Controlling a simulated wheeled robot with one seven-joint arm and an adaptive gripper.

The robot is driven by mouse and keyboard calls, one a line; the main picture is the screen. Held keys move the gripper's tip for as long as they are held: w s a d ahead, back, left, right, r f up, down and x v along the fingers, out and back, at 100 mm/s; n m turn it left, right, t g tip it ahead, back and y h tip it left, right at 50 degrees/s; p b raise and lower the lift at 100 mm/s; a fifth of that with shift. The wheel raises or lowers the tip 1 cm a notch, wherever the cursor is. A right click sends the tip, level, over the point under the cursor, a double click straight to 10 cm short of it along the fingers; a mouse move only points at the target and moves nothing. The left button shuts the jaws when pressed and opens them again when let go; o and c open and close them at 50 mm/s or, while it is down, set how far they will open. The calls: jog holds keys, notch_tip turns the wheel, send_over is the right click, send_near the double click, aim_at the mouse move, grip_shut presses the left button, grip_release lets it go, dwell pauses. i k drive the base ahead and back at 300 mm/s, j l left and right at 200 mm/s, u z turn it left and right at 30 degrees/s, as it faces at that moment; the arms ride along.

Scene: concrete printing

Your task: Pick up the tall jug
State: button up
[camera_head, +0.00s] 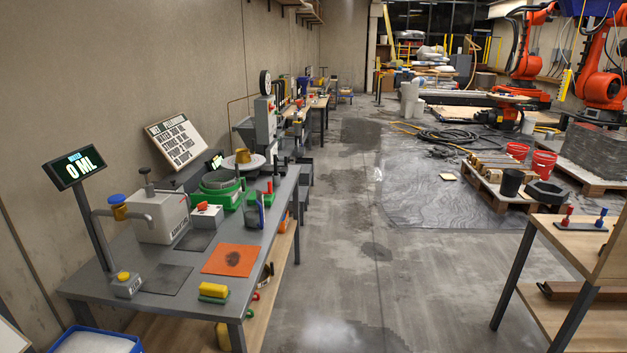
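I cannot clearly make out a tall jug in the head view. A small brass-coloured vessel (243,157) sits on the white pan of a scale on the long grey workbench (215,280). A narrow blue upright item (261,212) stands near the bench's right edge, too small to identify. A yellowish item (223,337) shows partly on the wooden lower shelf, mostly hidden by the bench top. My gripper is not in view.
A display post reading 0 ML (77,167) stands at the bench's near left. An orange mat (231,259) and a yellow sponge (213,291) lie on the bench. A wooden table (560,245) stands at right. The wet concrete aisle (370,270) between them is clear.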

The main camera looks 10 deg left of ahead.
aim_at(252, 200)
jog(key=i+u, duration=0.15)
jog(key=i, duration=0.75)
jog(key=i+l+u, duration=0.15)
jog(key=i, duration=0.75)
jog(key=i+u, duration=0.25)
jog(key=u, duration=0.2)
jog(key=i+u, duration=0.55)
jog(key=u, duration=0.3)
jog(key=i+l+u, duration=0.2)
jog(key=u, duration=0.2)
jog(key=i+l+u, duration=0.2)
jog(key=u, duration=0.15)
jog(key=i, duration=0.1)
